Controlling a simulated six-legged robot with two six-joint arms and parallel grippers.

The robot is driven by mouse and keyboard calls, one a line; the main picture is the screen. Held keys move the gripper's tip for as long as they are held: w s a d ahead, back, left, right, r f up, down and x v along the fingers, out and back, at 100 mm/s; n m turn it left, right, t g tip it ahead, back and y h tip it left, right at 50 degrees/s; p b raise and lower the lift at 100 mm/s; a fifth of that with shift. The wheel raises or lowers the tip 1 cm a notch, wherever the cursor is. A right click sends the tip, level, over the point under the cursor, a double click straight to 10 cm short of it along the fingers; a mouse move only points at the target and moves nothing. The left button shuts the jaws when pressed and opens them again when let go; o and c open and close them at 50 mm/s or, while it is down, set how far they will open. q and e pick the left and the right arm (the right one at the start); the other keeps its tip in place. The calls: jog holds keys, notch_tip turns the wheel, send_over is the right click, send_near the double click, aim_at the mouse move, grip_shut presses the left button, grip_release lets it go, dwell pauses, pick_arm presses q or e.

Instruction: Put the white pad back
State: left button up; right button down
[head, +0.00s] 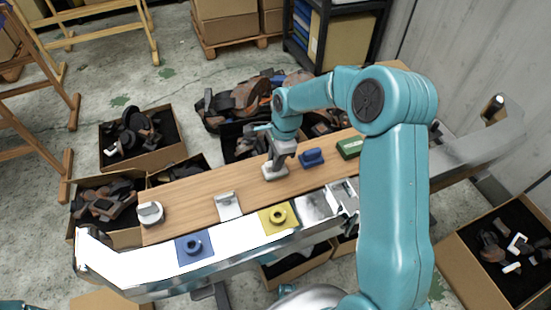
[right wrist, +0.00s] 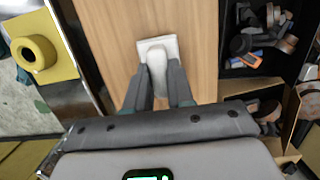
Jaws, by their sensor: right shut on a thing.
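The white pad (head: 274,173) has a flat square base and a rounded upright grip. It is at the wooden board, near the middle of the head view; I cannot tell whether it touches the wood or hangs just above it. My right gripper (head: 277,160) comes down from above and is shut on the pad's grip. In the right wrist view the fingers (right wrist: 160,92) stand on both sides of the white grip, and the pad's base (right wrist: 158,45) shows beyond them. My left gripper is not in view.
On the board (head: 185,195) stand a blue block (head: 312,158), a green box (head: 349,148), a white round piece (head: 150,212) and a pale bracket (head: 228,205).

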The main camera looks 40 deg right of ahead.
jog(key=shift+f, duration=0.2)
dwell(0.4)
jog(key=c, duration=0.9)
grip_release()
jog(key=d+r+p, duration=0.3)
jog(key=r, duration=1.3)
jog(key=shift+s, duration=0.35)
jog(key=shift+s, duration=0.15)
